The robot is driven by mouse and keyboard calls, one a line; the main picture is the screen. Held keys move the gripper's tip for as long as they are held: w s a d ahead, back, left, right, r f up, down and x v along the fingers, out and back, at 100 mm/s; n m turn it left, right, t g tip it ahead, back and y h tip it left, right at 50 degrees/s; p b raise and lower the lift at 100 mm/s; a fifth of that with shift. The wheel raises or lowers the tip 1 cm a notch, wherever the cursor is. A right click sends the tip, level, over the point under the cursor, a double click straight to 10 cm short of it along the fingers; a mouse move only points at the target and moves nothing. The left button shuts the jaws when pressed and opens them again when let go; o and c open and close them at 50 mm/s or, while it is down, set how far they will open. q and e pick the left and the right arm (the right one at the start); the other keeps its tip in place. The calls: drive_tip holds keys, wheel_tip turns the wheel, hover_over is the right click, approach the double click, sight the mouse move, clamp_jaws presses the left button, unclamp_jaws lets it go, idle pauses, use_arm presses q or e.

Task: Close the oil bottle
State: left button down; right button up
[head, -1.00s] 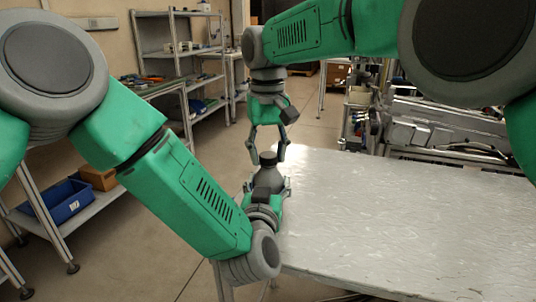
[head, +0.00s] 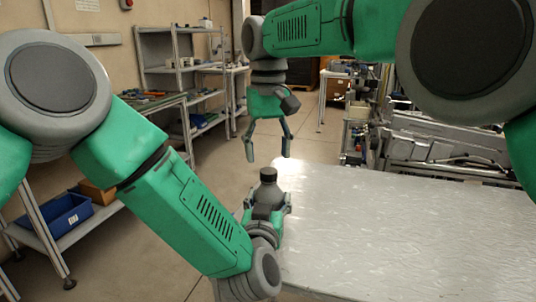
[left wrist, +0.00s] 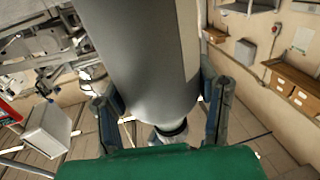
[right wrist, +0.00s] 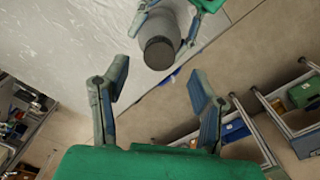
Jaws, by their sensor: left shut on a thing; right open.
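The oil bottle (head: 267,194) is dark grey with a black cap (head: 268,174) on its neck. It stands upright near the table's left edge. My left gripper (head: 267,208) is shut on the bottle's body; the left wrist view shows the grey body (left wrist: 155,70) between the fingers. My right gripper (head: 267,148) is open and empty, above the cap with a gap. In the right wrist view, the cap (right wrist: 159,53) lies beyond the open fingertips, and the bottle body (right wrist: 163,27) shows behind it. I cannot tell how tightly the cap sits.
The white table (head: 410,220) is bare to the right of the bottle. Grey machinery (head: 440,130) stands behind it. Metal shelves (head: 180,60) and a blue bin (head: 62,214) are at the left, away from the table.

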sight(269, 170)
drive_tip(key=shift+c, duration=0.2)
use_arm(q)
drive_tip(key=shift+a, duration=0.1)
use_arm(e)
drive_tip(key=shift+s+a+r+n, duration=0.15)
drive_tip(key=shift+a+n, duration=0.1)
drive_tip(key=shift+n, duration=0.85)
drive_tip(key=n, duration=0.2)
drive_tip(key=r+n, duration=0.1)
drive_tip(key=n, duration=0.1)
drive_tip(key=shift+s+a, duration=0.1)
drive_tip(key=shift+a, duration=0.05)
drive_tip(key=shift+r+n, duration=0.4)
drive_tip(key=shift+n, duration=0.6)
drive_tip(key=n, duration=0.1)
drive_tip(key=d+r+n, duration=0.1)
drive_tip(key=n, duration=0.1)
drive_tip(key=shift+w+r, duration=0.2)
drive_tip(key=shift+w, duration=0.1)
drive_tip(key=shift+f, duration=0.1)
drive_tip(key=shift+f, duration=3.95)
